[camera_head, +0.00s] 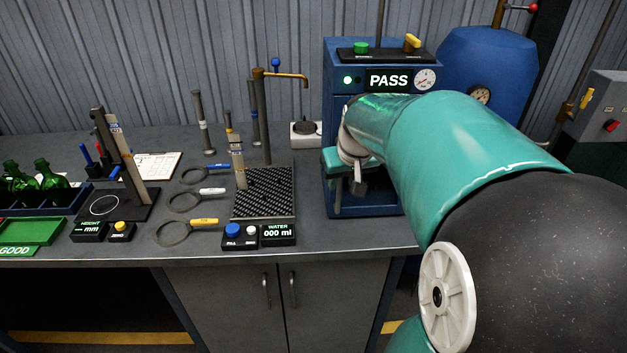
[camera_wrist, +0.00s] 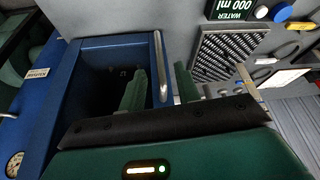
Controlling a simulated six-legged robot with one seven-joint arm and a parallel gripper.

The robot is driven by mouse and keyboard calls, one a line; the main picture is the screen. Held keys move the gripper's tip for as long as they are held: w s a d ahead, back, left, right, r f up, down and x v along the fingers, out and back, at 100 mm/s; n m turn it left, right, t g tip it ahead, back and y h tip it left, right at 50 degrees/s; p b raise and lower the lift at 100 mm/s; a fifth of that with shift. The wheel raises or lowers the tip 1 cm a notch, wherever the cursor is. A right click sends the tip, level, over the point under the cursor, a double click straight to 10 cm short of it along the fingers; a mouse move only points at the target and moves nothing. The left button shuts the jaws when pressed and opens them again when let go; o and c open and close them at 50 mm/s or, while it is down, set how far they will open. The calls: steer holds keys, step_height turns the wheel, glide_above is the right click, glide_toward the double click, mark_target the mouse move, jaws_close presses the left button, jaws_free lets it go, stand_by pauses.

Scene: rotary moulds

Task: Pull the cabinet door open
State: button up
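The grey cabinet under the bench has a left door (camera_head: 220,300) and a right door (camera_head: 335,300), both shut, each with an upright metal handle. The left handle (camera_head: 266,289) and right handle (camera_head: 292,288) are close together. My gripper (camera_head: 350,182) is well above them, in front of the blue PASS machine (camera_head: 338,90). In the wrist view my gripper (camera_wrist: 163,88) is open, its two green fingers apart. A metal bar (camera_wrist: 160,65) on the edge of the blue housing (camera_wrist: 88,44) shows between the fingers. I cannot tell whether they touch it. My arm hides part of the machine.
The bench top holds a black perforated plate (camera_head: 263,205), several ring tools, a height gauge stand (camera_head: 125,205) and a green bottle tray (camera_head: 35,235). A blue tank (camera_head: 485,60) stands behind my arm. The floor before the cabinet looks clear.

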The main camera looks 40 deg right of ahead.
mark_target(340, 190)
steer(key=x, duration=0.6)
steer(key=shift+w+f, duration=0.15)
steer(key=shift+f, duration=0.1)
jaws_close()
